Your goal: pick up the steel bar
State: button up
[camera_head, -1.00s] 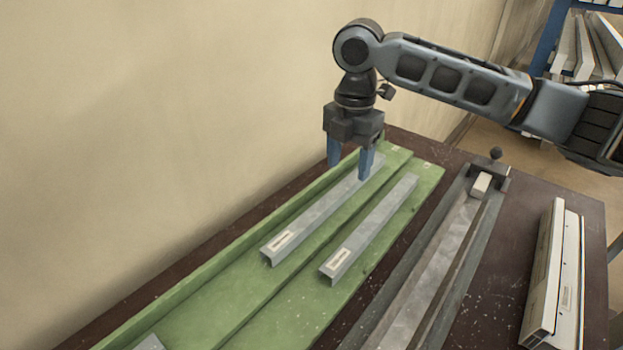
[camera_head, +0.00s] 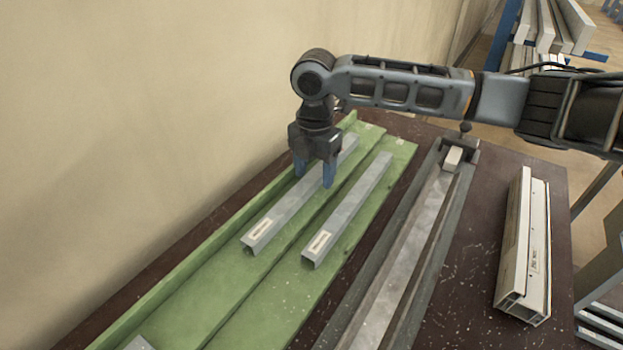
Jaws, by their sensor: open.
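Two grey metal bars with white labels lie side by side on a green tray (camera_head: 228,283). The left bar (camera_head: 278,215) runs from the lower left up toward the tray's far end. The right bar (camera_head: 347,210) lies parallel to it. I cannot tell which one is the steel bar. My gripper (camera_head: 314,180) points down over the left bar, with its blue fingers open and one seen on each side of the bar. The gripper hides part of that bar. How far the fingertips are above it I cannot tell.
A third grey piece (camera_head: 139,343) shows at the bottom edge. A long grey channel (camera_head: 393,265) with a clamp (camera_head: 460,150) at its far end lies right of the tray. White profiles (camera_head: 525,250) lie at the bench's right. A plain wall stands left.

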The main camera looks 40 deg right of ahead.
grip_shut()
dwell(0.5)
